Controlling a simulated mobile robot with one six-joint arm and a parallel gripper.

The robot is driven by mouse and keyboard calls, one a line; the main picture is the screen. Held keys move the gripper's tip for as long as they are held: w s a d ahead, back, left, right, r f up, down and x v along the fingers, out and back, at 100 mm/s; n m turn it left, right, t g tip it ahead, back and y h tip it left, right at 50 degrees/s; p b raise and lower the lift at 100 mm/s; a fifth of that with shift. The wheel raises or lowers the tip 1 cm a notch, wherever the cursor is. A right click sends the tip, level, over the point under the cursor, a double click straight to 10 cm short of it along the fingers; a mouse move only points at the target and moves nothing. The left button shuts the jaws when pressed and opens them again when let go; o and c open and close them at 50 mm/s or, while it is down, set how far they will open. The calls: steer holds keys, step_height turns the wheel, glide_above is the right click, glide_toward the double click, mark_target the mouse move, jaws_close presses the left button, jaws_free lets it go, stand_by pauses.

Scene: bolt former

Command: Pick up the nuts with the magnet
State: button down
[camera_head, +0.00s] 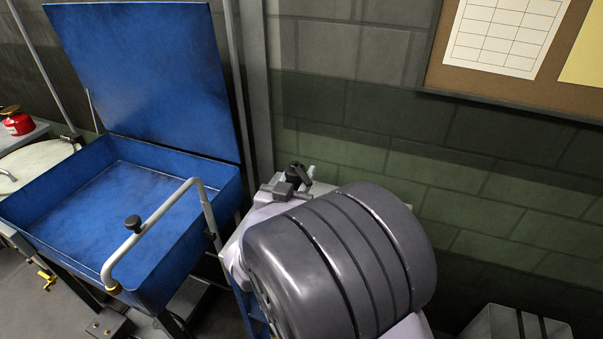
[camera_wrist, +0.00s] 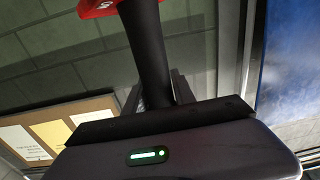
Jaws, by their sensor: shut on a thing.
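In the wrist view, my gripper (camera_wrist: 142,18) reaches up from a dark body with a green light. A black post rises from it to a red piece with a pale round mark, cut off by the top edge. I take this red piece as the magnet (camera_wrist: 97,9). I see no nuts in either view. My gripper cannot be made out in the head view.
In the head view, a blue basin (camera_head: 115,190) with its blue lid (camera_head: 150,75) raised and a bent grey pipe (camera_head: 165,212) stands at left. A red can (camera_head: 17,122) is at far left. A brick wall with a cork board (camera_head: 580,95) closes off the back right.

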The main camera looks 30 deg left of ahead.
steer(key=shift+w+d+f, duration=0.1)
steer(key=shift+d+f, duration=0.05)
steer(key=shift+f, duration=0.1)
steer(key=shift+f+b, duration=2.9)
steer(key=shift+f, duration=1.5)
steer(key=shift+r, duration=0.1)
steer(key=shift+r+p, duration=2.15)
steer(key=shift+r, duration=1.85)
